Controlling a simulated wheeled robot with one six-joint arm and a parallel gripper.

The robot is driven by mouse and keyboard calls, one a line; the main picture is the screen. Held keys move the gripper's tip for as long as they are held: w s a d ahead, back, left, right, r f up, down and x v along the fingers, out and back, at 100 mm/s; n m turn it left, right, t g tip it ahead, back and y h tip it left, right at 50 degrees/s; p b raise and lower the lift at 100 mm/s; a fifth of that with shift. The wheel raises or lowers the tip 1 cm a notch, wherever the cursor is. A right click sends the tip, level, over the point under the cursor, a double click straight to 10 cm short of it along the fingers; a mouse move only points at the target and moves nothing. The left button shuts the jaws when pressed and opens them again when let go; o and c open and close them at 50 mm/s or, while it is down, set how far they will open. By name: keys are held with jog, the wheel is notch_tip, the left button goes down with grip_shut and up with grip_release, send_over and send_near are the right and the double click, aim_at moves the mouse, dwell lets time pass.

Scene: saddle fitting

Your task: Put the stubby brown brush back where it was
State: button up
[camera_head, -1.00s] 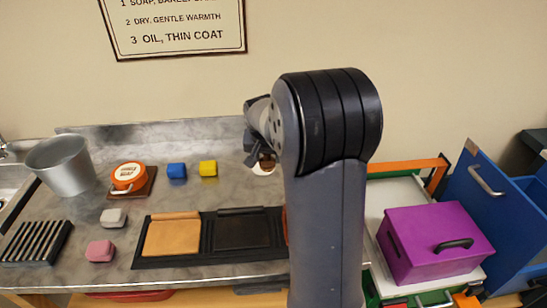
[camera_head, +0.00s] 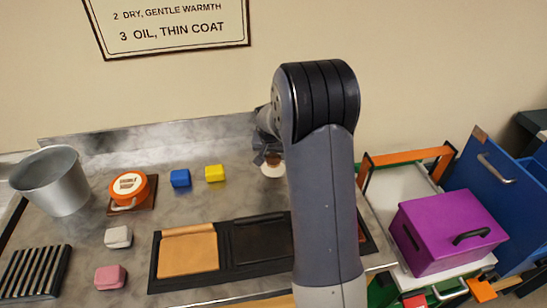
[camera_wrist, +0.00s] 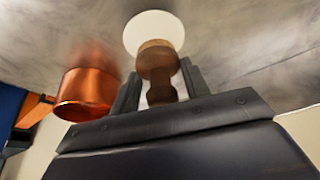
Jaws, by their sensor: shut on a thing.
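My gripper (camera_wrist: 158,80) is shut on the stubby brown brush (camera_wrist: 158,62), gripping its dark, waisted handle between the two fingers. In the wrist view a round white disc (camera_wrist: 153,33) shows just beyond the brush's end. I cannot tell whether the brush touches it or whether it is part of the brush. In the head view my arm hides most of the gripper. The brown brush (camera_head: 272,159) shows small there, with the white disc (camera_head: 272,170) under it near the back of the grey counter (camera_head: 200,207).
A copper pot (camera_wrist: 88,93) stands beside the gripper in the wrist view. Yellow (camera_head: 215,173) and blue (camera_head: 180,178) blocks lie left of the brush. An orange tin (camera_head: 129,185) and metal bucket (camera_head: 52,181) stand farther left. A leather panel tray (camera_head: 225,249) lies in front.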

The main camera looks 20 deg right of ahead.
jog(key=shift+f, duration=0.95)
jog(key=shift+f, duration=0.2)
jog(key=o, duration=0.9)
jog(key=shift+r, duration=0.1)
jog(key=shift+r, duration=0.2)
jog(key=b+v, duration=0.1)
jog(key=v, duration=1)
jog(key=shift+s+r, duration=0.15)
jog(key=shift+r, duration=0.25)
